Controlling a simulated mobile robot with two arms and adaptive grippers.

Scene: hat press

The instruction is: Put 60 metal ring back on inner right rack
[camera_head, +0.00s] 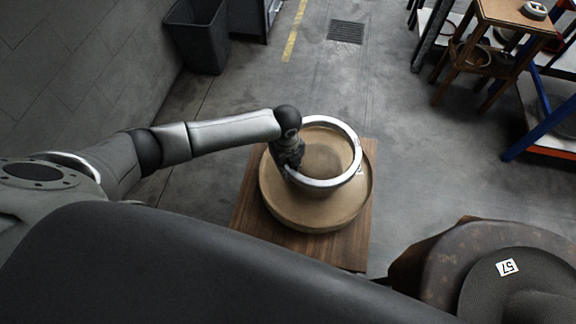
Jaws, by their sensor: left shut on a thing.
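A shiny metal ring (344,182) is over a round tan wooden form (313,214) on a brown wooden stand (249,222). My left gripper (289,166) is shut on the left part of the ring's rim. The ring looks roughly level. I cannot tell whether it touches the wooden form. A small pale label shows at the ring's right side, too small to read. My right gripper is not in view. I cannot tell which rack is the inner right rack.
A hat labelled 57 (508,267) lies on a dark round surface (456,257) at lower right. A wooden stool (514,18) and blue-orange shelving (541,130) stand at upper right. A dark bin (199,36) stands by the left wall. The middle floor is clear.

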